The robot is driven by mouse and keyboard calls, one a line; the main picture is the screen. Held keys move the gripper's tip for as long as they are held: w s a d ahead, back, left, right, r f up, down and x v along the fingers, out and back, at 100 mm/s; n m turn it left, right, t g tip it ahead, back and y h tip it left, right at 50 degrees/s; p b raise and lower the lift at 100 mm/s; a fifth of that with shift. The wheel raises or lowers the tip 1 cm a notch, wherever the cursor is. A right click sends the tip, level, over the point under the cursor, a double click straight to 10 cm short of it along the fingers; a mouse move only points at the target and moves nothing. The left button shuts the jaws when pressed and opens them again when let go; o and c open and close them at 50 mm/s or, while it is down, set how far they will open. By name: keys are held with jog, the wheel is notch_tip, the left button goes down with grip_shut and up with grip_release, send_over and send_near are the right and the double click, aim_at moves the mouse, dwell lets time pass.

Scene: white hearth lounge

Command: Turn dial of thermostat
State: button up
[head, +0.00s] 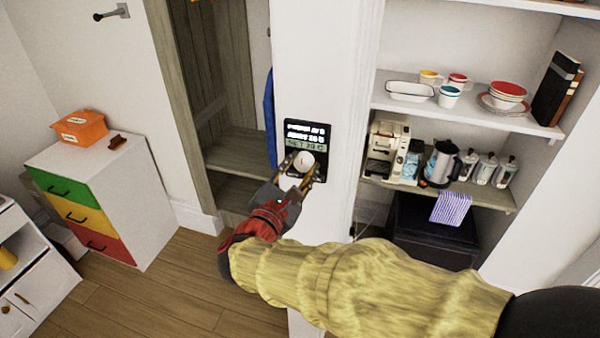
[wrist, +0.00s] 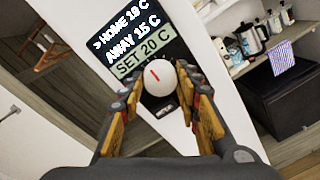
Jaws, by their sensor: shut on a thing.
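The thermostat (head: 308,130) is a black panel on the white wall post, with a round white dial on its lower half. The dial (head: 303,161) shows in both views. In the wrist view the dial (wrist: 158,77) has a red mark tilted a little left of straight up in the picture. The thermostat's screen (wrist: 135,45) reads HOME 19 C with an arrow, AWAY 15 C, and SET 20 C on a green line. My gripper (head: 302,170) is shut on the dial, one finger on each side of it. The fingertips (wrist: 160,88) partly cover the dial's sides.
Right of the post, a shelf (head: 440,108) holds cups and bowls. A lower shelf holds a coffee machine (head: 388,143) and a kettle (head: 440,162). An open wardrobe (head: 225,125) stands left. A drawer cabinet (head: 140,190) with an orange box (head: 80,128) stands farther left.

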jog(key=o, duration=1.2)
jog(key=shift+c, duration=0.2)
jog(key=v, duration=1.2)
